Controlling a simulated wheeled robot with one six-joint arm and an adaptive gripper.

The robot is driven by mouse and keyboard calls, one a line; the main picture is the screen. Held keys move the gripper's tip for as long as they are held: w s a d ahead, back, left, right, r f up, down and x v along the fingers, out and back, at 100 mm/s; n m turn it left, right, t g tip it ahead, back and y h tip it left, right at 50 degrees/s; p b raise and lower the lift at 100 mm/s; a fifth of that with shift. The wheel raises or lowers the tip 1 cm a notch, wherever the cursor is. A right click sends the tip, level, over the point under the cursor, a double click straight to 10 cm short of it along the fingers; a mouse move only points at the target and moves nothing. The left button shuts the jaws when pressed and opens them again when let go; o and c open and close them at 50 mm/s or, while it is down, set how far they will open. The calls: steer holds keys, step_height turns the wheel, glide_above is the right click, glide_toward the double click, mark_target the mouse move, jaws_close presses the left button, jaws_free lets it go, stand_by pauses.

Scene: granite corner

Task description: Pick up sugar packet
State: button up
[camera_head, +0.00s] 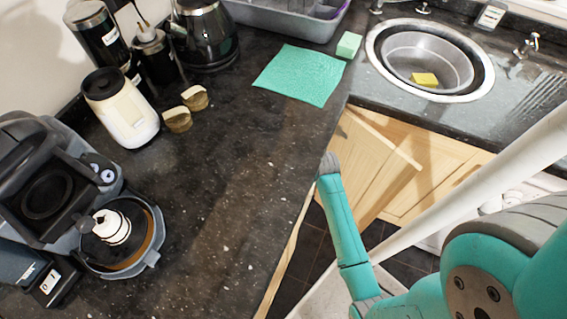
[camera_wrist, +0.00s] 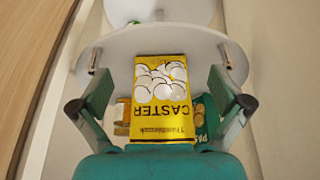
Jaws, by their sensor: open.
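The sugar packet (camera_wrist: 160,95) is a yellow pack marked CASTER, with a picture of white round shapes. It shows in the wrist view, its lettering upside down, on or over a white round surface. My gripper (camera_wrist: 162,104) is open, with one finger to the left and one to the right of the packet. Both fingers appear apart from it. The sugar packet is not visible in the head view.
In the wrist view a green packet (camera_wrist: 206,118) stands right of the sugar, and a pale item with orange (camera_wrist: 122,115) left. A wooden panel (camera_wrist: 30,60) borders the left. The head view shows a dark counter (camera_head: 230,170), coffee machine (camera_head: 50,190) and sink (camera_head: 430,60).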

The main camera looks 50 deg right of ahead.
steer(key=w, duration=0.5)
steer(key=shift+w+d, duration=0.3)
steer(key=shift+d, duration=0.1)
steer(key=shift+w+f, duration=0.25)
steer(key=shift+f, duration=0.3)
steer(key=c, duration=1.2)
steer(key=shift+c, duration=1.1)
steer(key=shift+r, duration=0.15)
